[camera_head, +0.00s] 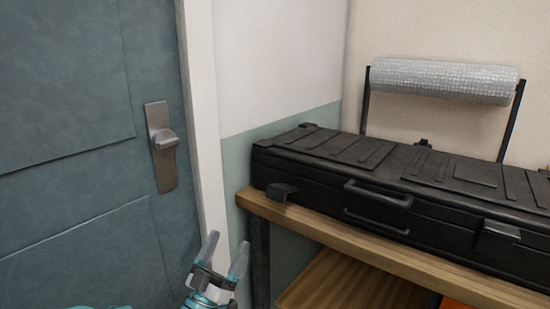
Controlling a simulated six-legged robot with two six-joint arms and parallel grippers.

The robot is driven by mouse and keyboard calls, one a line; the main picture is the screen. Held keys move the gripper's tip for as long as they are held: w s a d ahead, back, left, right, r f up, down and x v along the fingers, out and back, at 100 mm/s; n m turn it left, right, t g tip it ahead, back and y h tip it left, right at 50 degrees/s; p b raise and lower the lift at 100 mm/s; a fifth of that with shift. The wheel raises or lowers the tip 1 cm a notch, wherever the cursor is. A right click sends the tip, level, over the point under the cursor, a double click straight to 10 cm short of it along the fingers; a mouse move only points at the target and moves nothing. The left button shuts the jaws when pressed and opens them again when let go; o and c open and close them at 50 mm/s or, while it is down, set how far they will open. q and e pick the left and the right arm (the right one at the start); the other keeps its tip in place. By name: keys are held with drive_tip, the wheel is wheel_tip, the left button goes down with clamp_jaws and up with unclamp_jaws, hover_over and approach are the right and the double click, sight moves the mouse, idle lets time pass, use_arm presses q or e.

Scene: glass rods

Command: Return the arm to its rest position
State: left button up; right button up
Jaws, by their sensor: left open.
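My left gripper (223,254) shows at the bottom, left of centre. Its two grey fingers point upward and stand apart, with nothing between them. In the picture it lies in front of the white door frame and the lower wall, left of the wooden bench. Part of my teal left arm (100,307) shows along the bottom edge. My right gripper is out of view.
A closed black case (330,190) lies on a wooden bench (400,259) at the right. Behind it, a grey roll (445,80) hangs on a dark stand. A blue-grey door (75,190) with a metal handle (163,142) fills the left side.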

use_arm(q)
drive_tip(key=s+f+n+g+y+p, duration=0.2)
drive_tip(key=s+f+g+p, duration=0.3)
drive_tip(key=s, duration=0.6)
drive_tip(key=s+f+n+g+y+p, duration=0.2)
drive_tip(key=s+f+g+y+p, duration=0.1)
drive_tip(key=s+f+g+p, duration=0.3)
drive_tip(key=s+f+n+g+y+p, duration=0.2)
drive_tip(key=s+f+g+p, duration=0.4)
drive_tip(key=s+g, duration=0.5)
drive_tip(key=s+p, duration=0.2)
drive_tip(key=s, duration=0.3)
drive_tip(key=shift+f+g+y, duration=0.25)
drive_tip(key=shift+g+y, duration=0.15)
drive_tip(key=c, duration=0.8)
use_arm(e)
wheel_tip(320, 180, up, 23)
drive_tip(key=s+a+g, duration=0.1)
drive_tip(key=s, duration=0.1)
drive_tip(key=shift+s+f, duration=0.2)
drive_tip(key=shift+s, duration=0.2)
